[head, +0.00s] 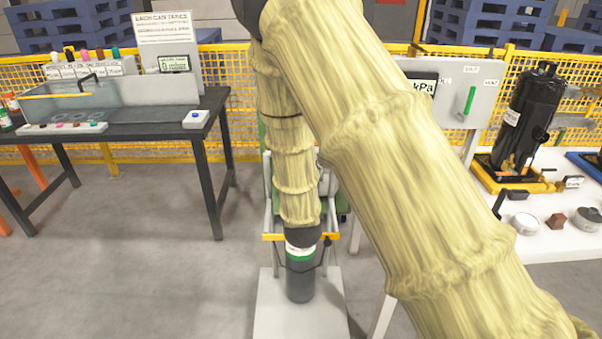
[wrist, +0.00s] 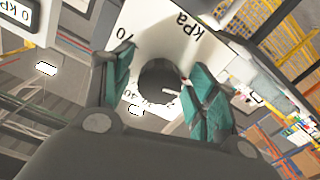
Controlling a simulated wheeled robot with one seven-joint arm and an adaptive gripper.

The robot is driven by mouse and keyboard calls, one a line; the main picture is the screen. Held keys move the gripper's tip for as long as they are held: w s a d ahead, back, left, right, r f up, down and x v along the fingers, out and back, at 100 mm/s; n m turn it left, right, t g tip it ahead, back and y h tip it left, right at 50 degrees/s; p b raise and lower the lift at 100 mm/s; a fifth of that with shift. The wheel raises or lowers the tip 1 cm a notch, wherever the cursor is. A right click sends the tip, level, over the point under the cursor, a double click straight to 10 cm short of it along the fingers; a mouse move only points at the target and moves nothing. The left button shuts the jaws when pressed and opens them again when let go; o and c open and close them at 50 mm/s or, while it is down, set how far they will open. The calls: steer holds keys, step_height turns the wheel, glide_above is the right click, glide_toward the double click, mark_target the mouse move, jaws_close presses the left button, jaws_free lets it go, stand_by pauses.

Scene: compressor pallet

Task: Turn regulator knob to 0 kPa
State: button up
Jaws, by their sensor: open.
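The regulator knob (wrist: 158,82) is dark and round in the wrist view, with a pale mark on its right side. It sits on a white dial plate (wrist: 150,28) printed with "kPa" and numbers, partly covered by my fingers. My gripper (wrist: 162,70) is open, with a teal-padded finger on either side of the knob. Whether the pads touch the knob I cannot tell. A small display (wrist: 15,10) at the top left corner reads "0 kPa". In the head view my sleeved arm hides the knob and gripper; part of a "kPa" display (head: 423,84) shows beside it.
A panel with a green lever (head: 470,101) stands right of the arm. A black compressor (head: 529,115) stands further right. A dark table (head: 215,120) with a clear bin is at the left. Grey floor is open at front left.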

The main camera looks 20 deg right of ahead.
steer(key=v, duration=1.2)
steer(key=s+d+f+g+y, duration=0.15)
steer(key=s+f+g, duration=0.45)
steer(key=f, duration=0.7)
steer(key=s+d+f+g+y, duration=0.1)
steer(key=s+f+g+y, duration=0.15)
steer(key=s+f, duration=0.75)
steer(key=s+f+g, duration=0.4)
steer(key=s+f, duration=0.4)
steer(key=s, duration=0.2)
steer(key=s+f+g+y, duration=0.1)
steer(key=s+f+g, duration=0.4)
steer(key=s+f, duration=0.3)
steer(key=s, duration=0.3)
steer(key=shift+d+f, duration=0.35)
steer(key=shift+s, duration=0.1)
